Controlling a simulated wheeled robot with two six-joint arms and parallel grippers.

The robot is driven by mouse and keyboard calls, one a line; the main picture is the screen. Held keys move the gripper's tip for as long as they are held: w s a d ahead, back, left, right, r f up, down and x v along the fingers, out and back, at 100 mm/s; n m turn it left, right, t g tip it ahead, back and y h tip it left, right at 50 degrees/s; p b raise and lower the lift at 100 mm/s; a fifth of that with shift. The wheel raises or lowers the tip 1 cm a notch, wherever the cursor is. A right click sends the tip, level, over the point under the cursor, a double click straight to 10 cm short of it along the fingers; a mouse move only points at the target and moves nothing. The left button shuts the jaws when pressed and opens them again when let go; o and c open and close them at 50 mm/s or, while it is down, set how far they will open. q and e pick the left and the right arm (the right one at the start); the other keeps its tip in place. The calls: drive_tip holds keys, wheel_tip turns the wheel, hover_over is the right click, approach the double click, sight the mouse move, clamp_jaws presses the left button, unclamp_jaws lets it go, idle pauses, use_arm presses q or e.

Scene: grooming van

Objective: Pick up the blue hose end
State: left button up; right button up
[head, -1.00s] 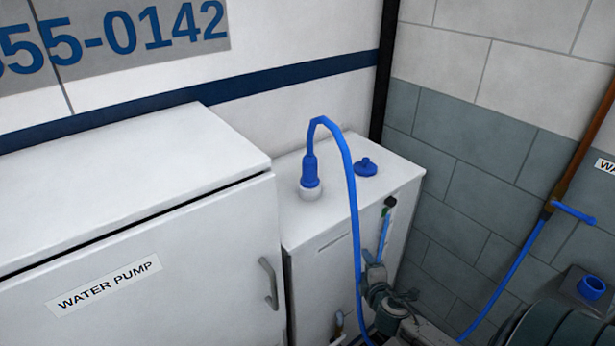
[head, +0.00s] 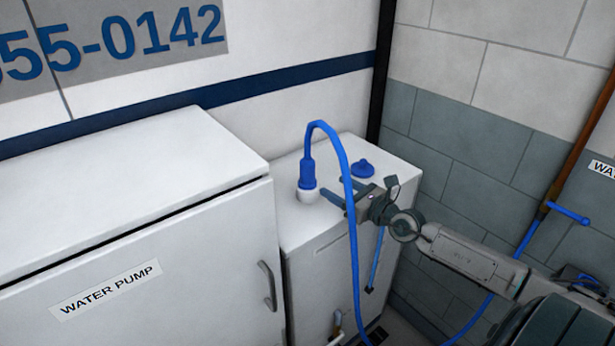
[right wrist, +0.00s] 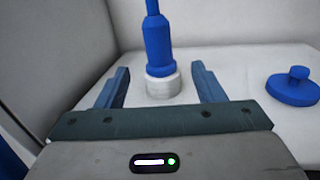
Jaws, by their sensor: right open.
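The blue hose end (head: 308,172) stands upright on a white fitting (head: 308,195) on top of the white tank. Its blue hose arches up and hangs down the tank's front. In the right wrist view the hose end (right wrist: 158,48) and the white fitting (right wrist: 163,86) show ahead, roughly between the fingers. My right gripper (head: 334,198) is open and empty, just to the right of the hose end in the head view. Its two blue fingers (right wrist: 162,88) are spread apart. I cannot tell whether they touch anything. My left gripper is not in view.
A blue cap (head: 362,168) sits on the tank (head: 318,245) behind my right gripper. The WATER PUMP cabinet (head: 150,230) stands at left, higher than the tank. A blue valve handle (head: 568,212) and pipe run along the right wall.

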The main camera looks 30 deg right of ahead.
sight(313, 174)
drive_tip(key=shift+w+n, duration=0.3)
drive_tip(key=shift+w, duration=0.4)
drive_tip(key=x, duration=0.4)
drive_tip(key=shift+w+a, duration=0.1)
drive_tip(key=shift+w, duration=0.05)
drive_tip(key=shift+w+a+r, duration=0.1)
drive_tip(key=shift+w+a, duration=0.05)
drive_tip(key=shift+w, duration=0.25)
drive_tip(key=x, duration=0.3)
drive_tip(key=shift+w+a+p, duration=0.1)
drive_tip(key=shift+a+p, duration=0.15)
drive_tip(key=shift+p, duration=0.15)
drive_tip(key=shift+w+a, duration=0.15)
drive_tip(key=shift+w, duration=0.45)
drive_tip(key=shift+s, duration=0.15)
drive_tip(key=shift+c, duration=0.6)
drive_tip(key=c, duration=1.2)
drive_tip(key=shift+o, duration=0.2)
